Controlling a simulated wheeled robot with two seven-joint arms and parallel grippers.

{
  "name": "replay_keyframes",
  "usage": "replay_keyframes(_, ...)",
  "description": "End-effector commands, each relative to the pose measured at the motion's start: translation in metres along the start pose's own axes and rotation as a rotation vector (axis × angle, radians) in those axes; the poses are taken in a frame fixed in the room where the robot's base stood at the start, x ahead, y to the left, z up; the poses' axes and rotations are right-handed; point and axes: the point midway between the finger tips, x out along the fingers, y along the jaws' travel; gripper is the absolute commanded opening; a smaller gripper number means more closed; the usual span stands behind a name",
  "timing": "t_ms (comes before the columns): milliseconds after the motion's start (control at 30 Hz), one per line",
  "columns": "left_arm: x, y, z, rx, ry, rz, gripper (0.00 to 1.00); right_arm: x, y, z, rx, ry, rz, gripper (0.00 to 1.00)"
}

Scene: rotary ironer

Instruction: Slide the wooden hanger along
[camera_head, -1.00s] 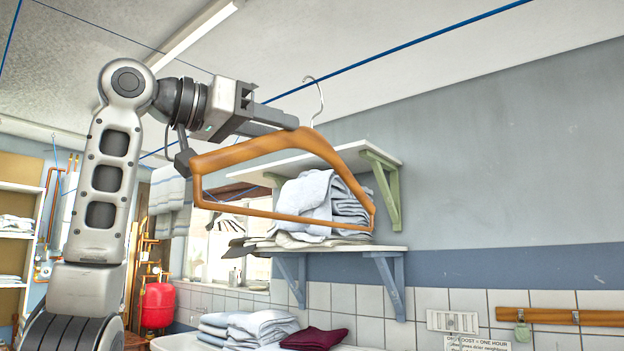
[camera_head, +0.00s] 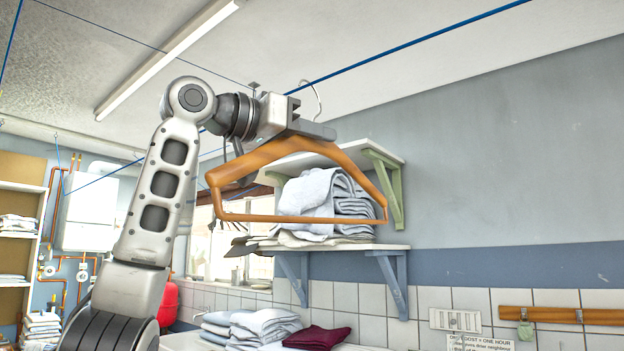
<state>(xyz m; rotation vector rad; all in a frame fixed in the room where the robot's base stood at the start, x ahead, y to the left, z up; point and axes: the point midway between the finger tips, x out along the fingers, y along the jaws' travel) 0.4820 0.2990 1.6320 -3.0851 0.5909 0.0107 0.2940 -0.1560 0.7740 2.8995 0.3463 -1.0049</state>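The wooden hanger (camera_head: 376,193) is an orange-brown frame with a lower bar and a thin metal hook (camera_head: 317,99). The hook reaches up to the blue line (camera_head: 400,49); whether it bears on the line is too fine to tell. My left gripper (camera_head: 328,132) is at the hanger's top, below the hook, and covers the neck. Its fingers point right and overlap the wood. They show side-on, so I cannot tell whether they grip the hanger or only touch it. The hanger tilts slightly in the picture. My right gripper is out of view.
Behind the hanger, wall shelves (camera_head: 340,247) hold folded cloths (camera_head: 325,205). More folded laundry (camera_head: 265,326) and a dark red cloth (camera_head: 318,338) lie below. Other blue lines cross under the ceiling. The space right of the hanger, before the grey wall, looks free.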

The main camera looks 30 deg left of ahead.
Motion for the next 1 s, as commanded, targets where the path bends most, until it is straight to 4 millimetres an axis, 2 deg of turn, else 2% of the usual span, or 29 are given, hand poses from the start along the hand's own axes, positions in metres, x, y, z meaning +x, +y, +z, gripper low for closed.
replay_keyframes(367,0.000,0.003,0.000,-0.001,0.000,-0.001,0.00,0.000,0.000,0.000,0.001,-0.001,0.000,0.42)
replay_keyframes(1000,0.009,0.042,-0.002,0.001,-0.002,0.002,0.00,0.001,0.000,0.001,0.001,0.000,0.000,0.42)
